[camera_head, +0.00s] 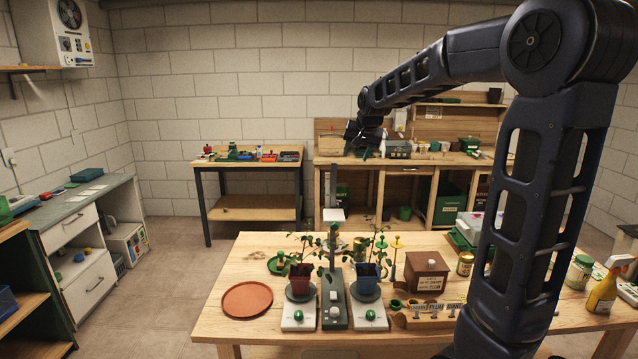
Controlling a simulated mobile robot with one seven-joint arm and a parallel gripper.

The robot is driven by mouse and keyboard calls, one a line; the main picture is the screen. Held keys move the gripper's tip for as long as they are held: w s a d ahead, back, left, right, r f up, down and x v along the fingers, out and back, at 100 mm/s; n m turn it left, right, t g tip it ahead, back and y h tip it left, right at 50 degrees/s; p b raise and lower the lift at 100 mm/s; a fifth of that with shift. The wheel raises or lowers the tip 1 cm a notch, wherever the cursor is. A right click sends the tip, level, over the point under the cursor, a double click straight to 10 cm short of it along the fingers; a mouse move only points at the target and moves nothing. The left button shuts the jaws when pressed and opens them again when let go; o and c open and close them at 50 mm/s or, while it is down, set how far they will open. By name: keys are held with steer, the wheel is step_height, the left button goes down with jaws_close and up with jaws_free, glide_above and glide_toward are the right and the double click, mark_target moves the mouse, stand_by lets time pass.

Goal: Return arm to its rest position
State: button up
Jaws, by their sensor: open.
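My dark arm comes in from the right edge and reaches up and across toward the back of the room. My gripper (360,149) is at its far end, small in the picture, raised in front of the back workbench. Its fingers point down and are open; I see nothing held between them. The wooden table (226,318) is below and nearer, and the gripper is well clear of it. My arm hides part of the table's right side.
On the table are a red-potted seedling (300,279) and a blue-potted seedling (368,275) on white stands, a terracotta saucer (247,299), a brown box (427,270) and a yellow spray bottle (603,291). Open floor (172,290) lies to the left.

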steer(key=s+d+f+g, duration=0.1)
steer(key=s+d, duration=0.4)
steer(key=s, duration=0.3)
steer(key=s+d, duration=0.6)
steer(key=s, duration=0.3)
steer(key=s+d+f+n+h, duration=0.1)
steer(key=s+f, duration=0.3)
steer(key=s, duration=0.5)
steer(key=s+d+f+g+h, duration=0.1)
steer(key=s+d+f, duration=0.2)
steer(key=s, duration=0.6)
steer(key=shift+d+f+n, duration=0.4)
steer(key=shift+f, duration=0.05)
